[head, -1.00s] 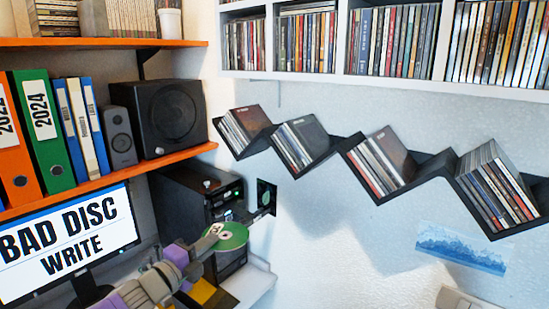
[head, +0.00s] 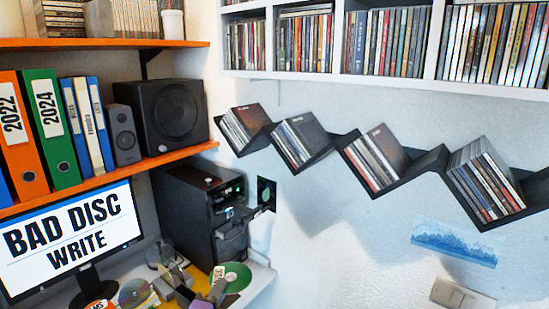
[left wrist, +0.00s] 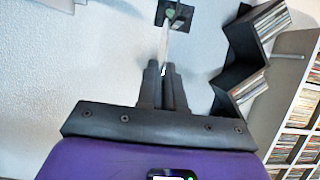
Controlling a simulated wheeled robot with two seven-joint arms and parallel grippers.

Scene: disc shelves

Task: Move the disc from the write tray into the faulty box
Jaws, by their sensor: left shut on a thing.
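A green disc (head: 237,277) shows at the bottom middle of the head view, below and right of the black computer tower (head: 190,215). My left gripper (head: 216,288) is at the disc's left edge, shut on it. In the left wrist view the closed fingers (left wrist: 164,78) pinch a thin pale edge (left wrist: 166,48), the disc seen nearly edge-on. I cannot make out a faulty box. My right gripper is not in view.
The monitor (head: 70,235) reads "BAD DISC WRITE". Loose discs (head: 133,293) lie on the desk at the lower left. A black zigzag shelf (head: 330,150) with CD cases runs along the wall. A black square (head: 266,194) is on the wall right of the tower.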

